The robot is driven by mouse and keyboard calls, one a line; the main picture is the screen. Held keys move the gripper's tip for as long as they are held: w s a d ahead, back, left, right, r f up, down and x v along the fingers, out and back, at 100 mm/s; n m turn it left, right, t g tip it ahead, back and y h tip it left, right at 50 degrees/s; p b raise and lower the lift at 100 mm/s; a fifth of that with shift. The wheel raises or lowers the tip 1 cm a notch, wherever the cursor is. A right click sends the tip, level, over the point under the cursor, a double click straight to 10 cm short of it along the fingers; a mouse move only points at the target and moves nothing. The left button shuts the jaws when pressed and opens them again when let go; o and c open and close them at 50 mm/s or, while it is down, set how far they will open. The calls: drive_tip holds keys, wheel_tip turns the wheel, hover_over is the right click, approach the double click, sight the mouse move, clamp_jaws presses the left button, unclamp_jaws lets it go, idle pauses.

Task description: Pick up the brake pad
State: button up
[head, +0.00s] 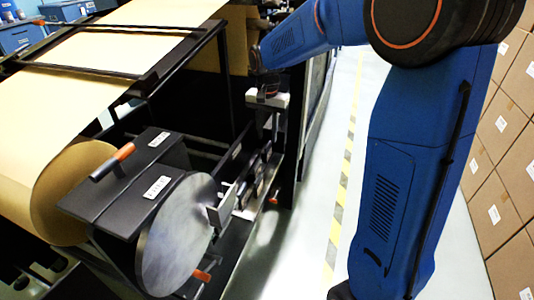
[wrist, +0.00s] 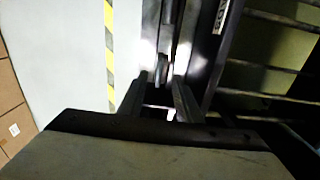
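A large grey brake disc (head: 176,235) stands upright at the end of the machine in the head view. A small grey block that looks like the brake pad (head: 222,208) sits at the disc's right edge; I cannot be sure of it. My gripper (wrist: 160,88) points downward, its two dark fingers apart with a gap between them. In the wrist view a small dark rounded part (wrist: 162,68) shows beyond the fingertips, in line with the gap; I cannot tell what it is. In the head view my gripper is behind and right of the disc, above the machine's side, with its fingers partly hidden.
A kraft paper roll (head: 78,180) lies left of the disc. A black housing with an orange-handled lever (head: 112,162) stands above the disc. Dark machine rails and bars surround my gripper.

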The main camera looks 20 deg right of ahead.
sight(268, 144)
wheel_tip(268, 144, down, 5)
drive_tip(key=shift+w+d+r, duration=0.1)
drive_tip(key=shift+d, duration=0.05)
drive_tip(key=shift+c, duration=0.3)
clamp_jaws()
